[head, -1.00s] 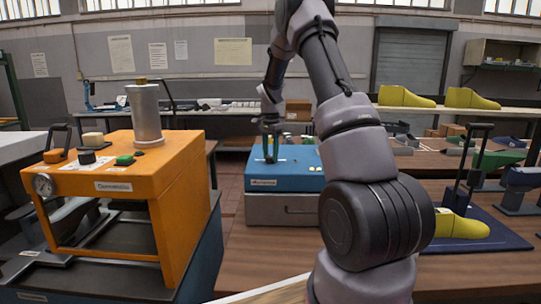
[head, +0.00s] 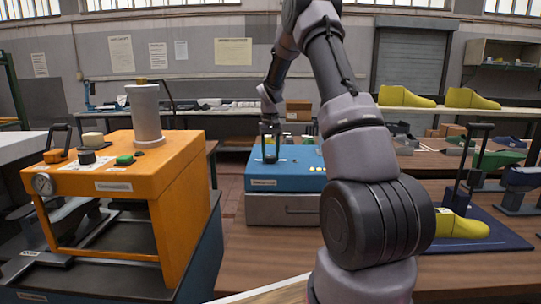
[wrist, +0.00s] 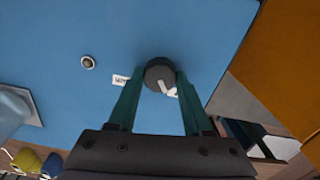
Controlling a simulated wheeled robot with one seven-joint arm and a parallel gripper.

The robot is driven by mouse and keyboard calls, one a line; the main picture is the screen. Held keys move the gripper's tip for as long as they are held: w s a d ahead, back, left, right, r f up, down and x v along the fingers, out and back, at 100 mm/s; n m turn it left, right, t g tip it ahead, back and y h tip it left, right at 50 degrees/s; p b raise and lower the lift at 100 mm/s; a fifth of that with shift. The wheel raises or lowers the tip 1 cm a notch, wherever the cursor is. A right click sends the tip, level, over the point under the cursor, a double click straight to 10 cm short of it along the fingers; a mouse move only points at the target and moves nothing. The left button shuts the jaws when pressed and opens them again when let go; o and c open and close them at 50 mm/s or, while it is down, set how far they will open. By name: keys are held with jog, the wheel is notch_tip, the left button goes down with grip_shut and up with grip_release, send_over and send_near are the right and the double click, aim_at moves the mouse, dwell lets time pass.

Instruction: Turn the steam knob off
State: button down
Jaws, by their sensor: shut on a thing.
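A round black knob (wrist: 160,74) with a white pointer mark sits on the top of a blue machine (head: 282,184), which also fills much of the wrist view (wrist: 60,65). I take it for the steam knob, though the small white label (wrist: 120,80) beside it is too blurred to read. In the wrist view my gripper (wrist: 163,80) has its green fingers on either side of the knob, shut on it. The pointer slants down to the right there.
A small round fitting (wrist: 88,62) lies left of the knob in the wrist view. Yellow shoe lasts (head: 458,226) stand to the right.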

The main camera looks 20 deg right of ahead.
aim_at(270, 157)
jog(key=shift+n, duration=0.9)
jog(key=shift+c, duration=1.6)
grip_release()
jog(key=shift+r, duration=0.1)
notch_tip(270, 157, up, 11)
jog(key=shift+f, duration=0.2)
